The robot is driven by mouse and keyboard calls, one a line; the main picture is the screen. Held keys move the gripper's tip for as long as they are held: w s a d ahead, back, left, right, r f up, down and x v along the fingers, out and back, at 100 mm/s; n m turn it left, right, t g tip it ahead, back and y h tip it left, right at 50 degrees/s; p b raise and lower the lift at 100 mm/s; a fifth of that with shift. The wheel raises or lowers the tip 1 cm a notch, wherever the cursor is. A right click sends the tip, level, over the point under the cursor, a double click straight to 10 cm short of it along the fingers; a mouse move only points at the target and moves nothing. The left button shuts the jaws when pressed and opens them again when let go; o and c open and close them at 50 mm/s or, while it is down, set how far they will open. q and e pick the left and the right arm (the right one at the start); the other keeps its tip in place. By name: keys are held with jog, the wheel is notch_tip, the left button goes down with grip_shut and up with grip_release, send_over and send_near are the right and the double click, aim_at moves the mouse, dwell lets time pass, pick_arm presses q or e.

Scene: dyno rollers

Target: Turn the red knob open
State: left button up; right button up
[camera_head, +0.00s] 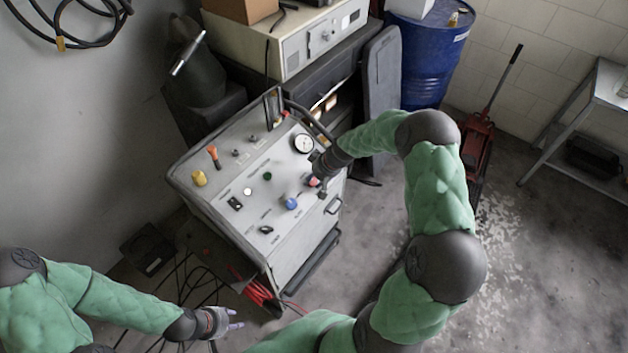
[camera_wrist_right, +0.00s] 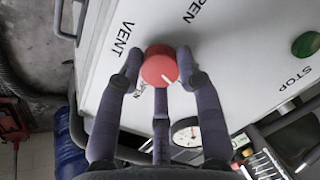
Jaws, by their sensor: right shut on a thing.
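The red knob (camera_wrist_right: 159,66) sits on the white panel in the right wrist view. A white mark on its face points down and to the right. My right gripper (camera_wrist_right: 160,70) has its fingers on both sides of the knob, with a third finger below it, and is shut on it. In the head view my right gripper (camera_head: 314,181) is at the right edge of the control panel and mostly covers the knob. My left gripper (camera_head: 236,319) is low in the head view, left of the right arm, with its fingertips apart and nothing between them.
The control console (camera_head: 232,215) also carries a blue knob (camera_head: 290,203), a green button (camera_head: 267,176), a gauge (camera_head: 304,143) and a yellow knob (camera_head: 199,178). Red cables (camera_head: 258,293) hang below it. A blue drum (camera_head: 428,55) stands behind.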

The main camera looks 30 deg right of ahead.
jog(key=m, duration=0.3)
jog(key=shift+f+m+b, duration=0.1)
jog(key=shift+m+b, duration=0.2)
jog(key=shift+b, duration=0.1)
jog(key=m, duration=0.3)
jog(key=shift+s+m+y, duration=0.1)
jog(key=shift+m+y, duration=0.2)
jog(key=m, duration=0.3)
jog(key=shift+m+t+b, duration=0.3)
jog(key=shift+t+b, duration=0.1)
jog(key=shift+m, duration=1.9)
jog(key=o, duration=1.1)
jog(key=shift+o, duration=0.2)
